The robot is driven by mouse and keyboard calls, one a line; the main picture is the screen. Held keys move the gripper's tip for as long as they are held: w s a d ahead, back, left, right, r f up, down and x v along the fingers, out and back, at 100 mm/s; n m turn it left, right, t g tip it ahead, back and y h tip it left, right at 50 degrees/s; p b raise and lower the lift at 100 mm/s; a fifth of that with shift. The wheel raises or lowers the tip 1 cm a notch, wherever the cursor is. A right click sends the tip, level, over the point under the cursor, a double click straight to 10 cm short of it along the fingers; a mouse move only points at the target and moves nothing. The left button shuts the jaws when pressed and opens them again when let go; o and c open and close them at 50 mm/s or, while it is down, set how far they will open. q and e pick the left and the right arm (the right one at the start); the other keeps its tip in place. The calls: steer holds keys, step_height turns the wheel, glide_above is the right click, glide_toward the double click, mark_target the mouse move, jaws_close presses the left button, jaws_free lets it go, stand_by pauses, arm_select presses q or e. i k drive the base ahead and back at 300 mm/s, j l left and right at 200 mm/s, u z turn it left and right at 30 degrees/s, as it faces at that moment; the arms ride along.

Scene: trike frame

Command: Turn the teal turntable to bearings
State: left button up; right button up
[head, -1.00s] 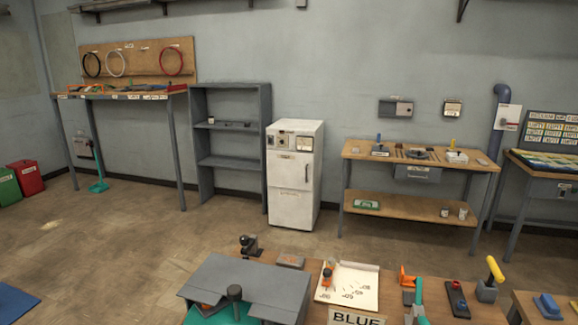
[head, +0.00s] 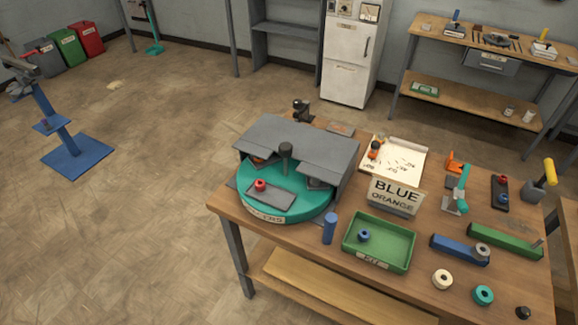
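The teal turntable (head: 258,206) sits on the left part of the wooden workbench. A grey cover (head: 285,135) hides its back and sides. A dark upright post (head: 286,158) stands near its middle. The open front section holds a grey plate (head: 270,193) with a red knobbed part (head: 261,185) on it. A label on the front rim (head: 265,215) is only partly legible and seems to end in "ERS". Other parts show dimly under the cover's edges, one orange at the left and one dark at the right. Neither of my grippers is in view.
A green tray (head: 350,250) holds a blue ring part, with a blue cylinder (head: 329,228) beside it. A "BLUE ORANGE" sign (head: 396,195) stands behind the tray.

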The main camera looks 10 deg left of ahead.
mark_target(289, 196)
steer(key=j+z, duration=0.3)
steer(key=z, duration=0.2)
steer(key=k+j+z, duration=0.1)
steer(key=j+z, duration=0.15)
steer(key=z, duration=0.25)
